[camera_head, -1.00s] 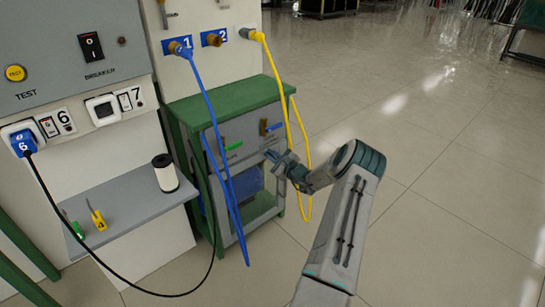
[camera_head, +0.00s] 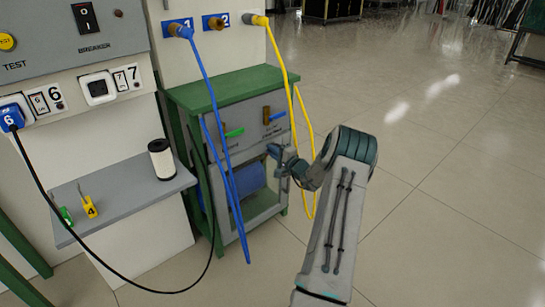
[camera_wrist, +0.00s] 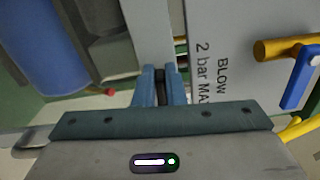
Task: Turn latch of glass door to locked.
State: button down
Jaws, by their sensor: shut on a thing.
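The glass door (camera_head: 262,202) is the grey-framed lower front of the green cabinet. A blue cylinder (camera_head: 250,178) shows behind its pane, and in the wrist view the cylinder (camera_wrist: 45,45) is at the upper left. My gripper (camera_head: 274,158) is at the door's upper right part. In the wrist view its two blue fingers (camera_wrist: 160,72) are close together with a narrow dark piece between them, at the grey door frame (camera_wrist: 150,28). The gripper is shut on this piece, which appears to be the latch. The fingers hide most of it, so its turn angle cannot be told.
Above the door is a grey panel marked "BLOW 2 bar MAX" (camera_wrist: 225,70). It has a brass valve with a blue handle (camera_wrist: 300,78) and a green-handled valve (camera_head: 233,133). Blue hose (camera_head: 215,110) and yellow hose (camera_head: 290,90) hang close by. Open floor (camera_head: 430,180) lies right.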

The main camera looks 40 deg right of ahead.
jog(key=shift+f+n+b, duration=0.2)
jog(key=shift+n+b, duration=0.3)
jog(key=c, duration=1.5)
grip_release()
jog(key=s+d+p, duration=0.1)
jog(key=s+p, duration=0.2)
jog(key=s, duration=1.1)
jog(key=shift+p, duration=0.4)
jog(key=shift+w+r, duration=0.1)
